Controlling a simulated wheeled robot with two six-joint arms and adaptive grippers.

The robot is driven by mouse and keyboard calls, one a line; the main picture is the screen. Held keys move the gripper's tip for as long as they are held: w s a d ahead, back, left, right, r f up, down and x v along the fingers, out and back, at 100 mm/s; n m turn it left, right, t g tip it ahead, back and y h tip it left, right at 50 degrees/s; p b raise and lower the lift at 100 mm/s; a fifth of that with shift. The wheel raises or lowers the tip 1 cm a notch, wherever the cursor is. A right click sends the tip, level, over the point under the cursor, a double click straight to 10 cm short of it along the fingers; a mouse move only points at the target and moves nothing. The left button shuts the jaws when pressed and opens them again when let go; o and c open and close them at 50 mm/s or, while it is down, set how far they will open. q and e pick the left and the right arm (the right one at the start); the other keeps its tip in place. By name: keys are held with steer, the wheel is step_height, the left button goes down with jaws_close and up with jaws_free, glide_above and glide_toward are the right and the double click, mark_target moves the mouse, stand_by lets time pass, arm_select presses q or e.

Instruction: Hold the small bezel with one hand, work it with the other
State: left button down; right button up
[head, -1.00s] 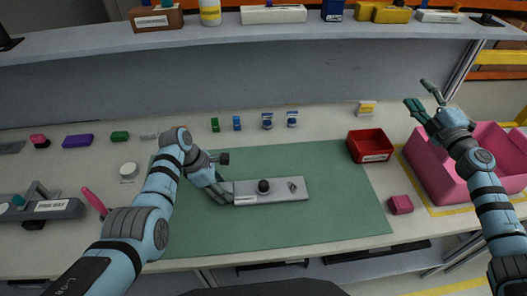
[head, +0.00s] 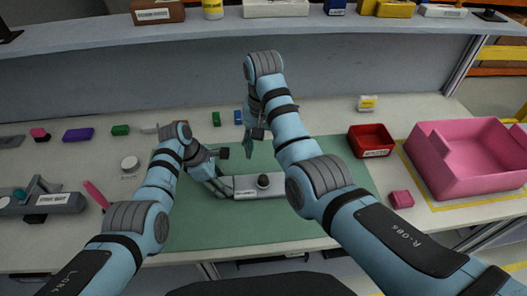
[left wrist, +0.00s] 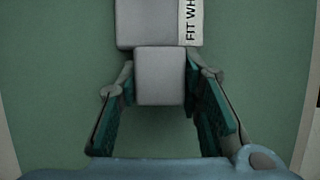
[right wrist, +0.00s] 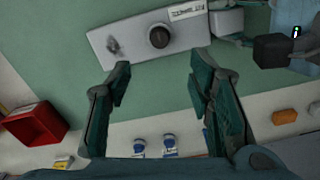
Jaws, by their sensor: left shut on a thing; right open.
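The small bezel (head: 245,192) is a flat grey plate with a printed label, lying over the green mat (head: 200,232). It carries a round black knob (head: 263,181), and a small metal post (right wrist: 113,46) shows in the right wrist view. My left gripper (head: 224,188) is shut on the bezel's left end tab, which sits between its fingers in the left wrist view (left wrist: 160,78). My right gripper (head: 251,143) is open and empty, above the mat behind the bezel. My right arm hides the bezel's right end in the head view.
A red bin (head: 370,137) and a pink crate (head: 465,158) stand at right, with a pink block (head: 401,199) near them. Two blue-capped items (right wrist: 169,145) show in the right wrist view. A grey fixture (head: 50,203) stands at left. A shelf (head: 250,32) spans the back.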

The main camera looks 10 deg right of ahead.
mark_target(264, 178)
arm_select(q)
steer(key=shift+d, duration=0.15)
arm_select(e)
step_height(264, 178, down, 12)
steer(key=shift+d+r, duration=0.1)
steer(key=shift+d, duration=0.05)
jaws_close()
steer(key=shift+r, duration=0.1)
steer(key=shift+r, duration=3)
arm_select(q)
steer(key=c, duration=1.1)
jaws_free()
steer(key=shift+o, duration=0.2)
